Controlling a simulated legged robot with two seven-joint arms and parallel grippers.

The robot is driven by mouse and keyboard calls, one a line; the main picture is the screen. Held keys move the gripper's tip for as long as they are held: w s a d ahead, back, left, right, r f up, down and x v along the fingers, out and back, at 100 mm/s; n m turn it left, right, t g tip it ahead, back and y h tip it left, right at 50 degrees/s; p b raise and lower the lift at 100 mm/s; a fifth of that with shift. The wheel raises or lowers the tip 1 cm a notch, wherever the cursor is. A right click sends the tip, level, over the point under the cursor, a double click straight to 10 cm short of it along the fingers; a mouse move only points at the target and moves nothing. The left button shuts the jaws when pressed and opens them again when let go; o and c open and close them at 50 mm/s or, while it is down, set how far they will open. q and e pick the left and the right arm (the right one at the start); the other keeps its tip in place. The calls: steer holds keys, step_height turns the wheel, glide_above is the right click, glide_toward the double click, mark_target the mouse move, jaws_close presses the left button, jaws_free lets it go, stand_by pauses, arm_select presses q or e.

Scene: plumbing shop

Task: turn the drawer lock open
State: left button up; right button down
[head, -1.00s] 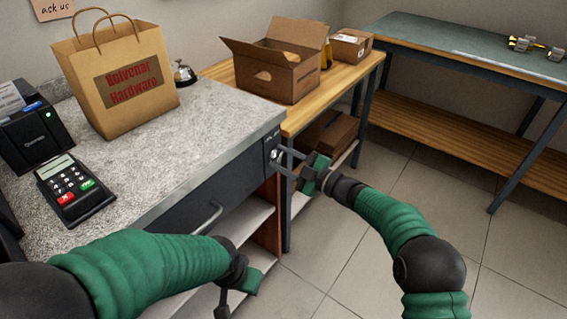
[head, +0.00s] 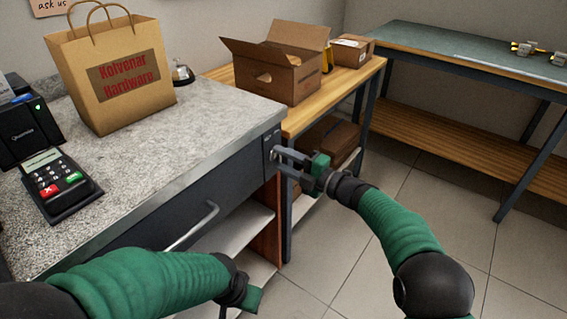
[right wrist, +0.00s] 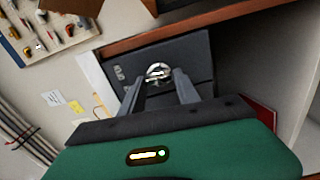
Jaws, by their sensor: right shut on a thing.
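The drawer (head: 200,205) under the counter is dark grey and looks closed, with a bar handle (head: 196,228) on its front. Its lock (right wrist: 158,72) is a round silver fitting on a dark plate at the drawer front's right end. My right gripper (head: 277,161) is at the lock, fingers reaching to it from the front. In the right wrist view the two fingers stand either side of the silver piece, shut on it; the fingers partly hide the lock in the head view. My left gripper (head: 240,300) is low in front of the counter, its fingers mostly cut off by the bottom edge.
The counter (head: 170,150) carries a paper bag (head: 115,75), a card terminal (head: 58,183) and a bell (head: 182,73). Open shelves (head: 240,235) lie below the drawer. A wooden table (head: 330,85) with an open box (head: 275,70) stands behind. The floor at right is clear.

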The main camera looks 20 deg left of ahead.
stand_by(0.4)
steer(key=c, duration=1.3)
jaws_free()
steer(key=shift+c, duration=0.2)
steer(key=o, duration=0.5)
steer(key=shift+a+f, duration=0.1)
steer(key=shift+a, duration=0.1)
steer(key=shift+c, duration=0.2)
steer(key=p+v, duration=0.4)
steer(key=v, duration=1.3)
